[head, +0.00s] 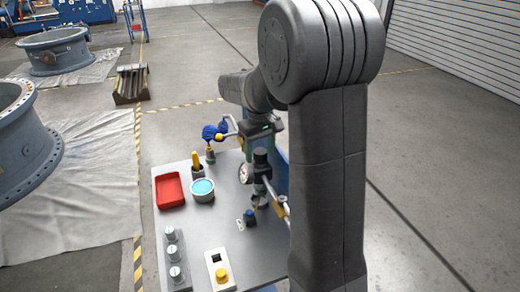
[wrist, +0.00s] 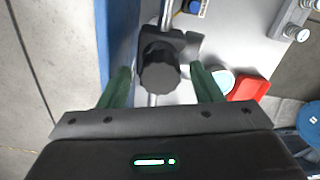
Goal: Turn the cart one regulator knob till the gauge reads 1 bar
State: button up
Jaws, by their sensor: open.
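The black regulator knob (wrist: 160,73) sits in the middle of the wrist view, on a dark regulator body (wrist: 158,42) on a metal pipe. My gripper (wrist: 161,69) is open, with one green finger on each side of the knob and visible gaps between. In the head view my gripper (head: 262,137) is just above the dark knob (head: 261,155) at the cart's right side. The white round gauge (head: 244,174) faces left beside the regulator; its needle is too small to read. The cart top (head: 215,222) is grey.
Floor right of the cart is clear.

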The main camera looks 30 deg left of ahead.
aim_at(260, 151)
notch_tip(260, 151, up, 14)
jog(key=b, duration=0.1)
dwell(0.5)
jog(key=shift+f, duration=0.15)
notch_tip(260, 151, down, 14)
jog(key=shift+r+p, duration=0.1)
jog(key=shift+p, duration=0.4)
dwell(0.4)
